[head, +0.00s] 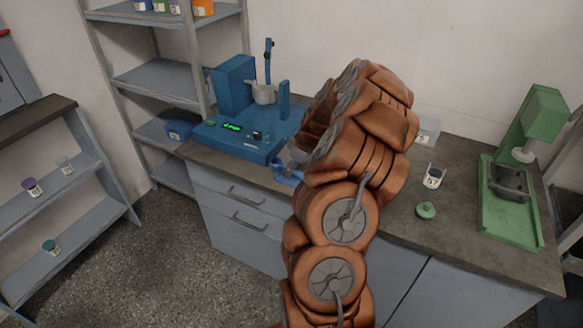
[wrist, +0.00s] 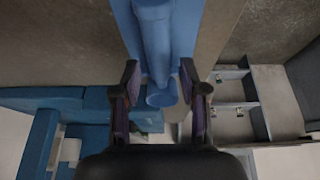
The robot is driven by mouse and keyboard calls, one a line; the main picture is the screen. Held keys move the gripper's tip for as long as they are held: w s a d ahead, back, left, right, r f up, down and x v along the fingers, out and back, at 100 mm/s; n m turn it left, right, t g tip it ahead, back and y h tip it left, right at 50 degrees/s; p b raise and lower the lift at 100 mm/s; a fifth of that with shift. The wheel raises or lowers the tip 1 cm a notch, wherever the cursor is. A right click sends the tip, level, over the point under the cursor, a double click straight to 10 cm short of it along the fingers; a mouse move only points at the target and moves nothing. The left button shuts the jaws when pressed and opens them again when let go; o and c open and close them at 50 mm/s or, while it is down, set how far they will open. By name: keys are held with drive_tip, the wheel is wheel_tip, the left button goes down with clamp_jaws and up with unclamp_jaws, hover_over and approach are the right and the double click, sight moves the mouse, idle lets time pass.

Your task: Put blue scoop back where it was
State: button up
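The blue scoop shows in the wrist view as a rounded blue handle (wrist: 157,45) with a round end, lying over a wider, flat blue piece (wrist: 124,20). I cannot tell whether that piece is part of the scoop or a rest under it. My gripper (wrist: 160,92) is open, with one finger on each side of the handle's end and a gap on both sides. In the head view a small blue part (head: 287,174) shows at the counter's front edge, beside my arm. My arm hides my gripper and most of the scoop there.
A blue machine (head: 232,140) with a lit green display stands left of my arm; a grey cup (head: 264,94) is on it. Right of my arm are a small labelled cup (head: 433,176), a green lid (head: 426,210) and a green press (head: 515,228). The counter (head: 465,240) has free room at front right.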

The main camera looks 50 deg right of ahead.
idle(0.3)
drive_tip(key=shift+r+p, duration=0.75)
drive_tip(key=shift+p, duration=0.25)
drive_tip(key=shift+s+d+r+b, duration=0.1)
drive_tip(key=shift+b, duration=0.3)
drive_tip(key=a+b+v, duration=0.1)
drive_tip(key=b+v, duration=0.2)
drive_tip(key=v, duration=0.8)
drive_tip(key=s+a+r+g+y, duration=0.1)
drive_tip(key=a+r, duration=0.1)
drive_tip(key=a, duration=1.1)
drive_tip(key=s+a+r+g, duration=0.1)
drive_tip(key=s+a+r, duration=0.15)
drive_tip(key=a, duration=0.95)
drive_tip(key=s+a+f+m+g, duration=0.1)
drive_tip(key=s+a, duration=0.3)
drive_tip(key=s, duration=0.3)
drive_tip(key=s+a+f+m+g+h, duration=0.1)
drive_tip(key=s+a, duration=0.3)
drive_tip(key=s, duration=0.3)
drive_tip(key=s+a+f+m+g+h, duration=0.1)
drive_tip(key=s+a+g, duration=0.1)
drive_tip(key=s+a, duration=0.2)
drive_tip(key=s, duration=0.3)
drive_tip(key=shift+s+a, duration=0.4)
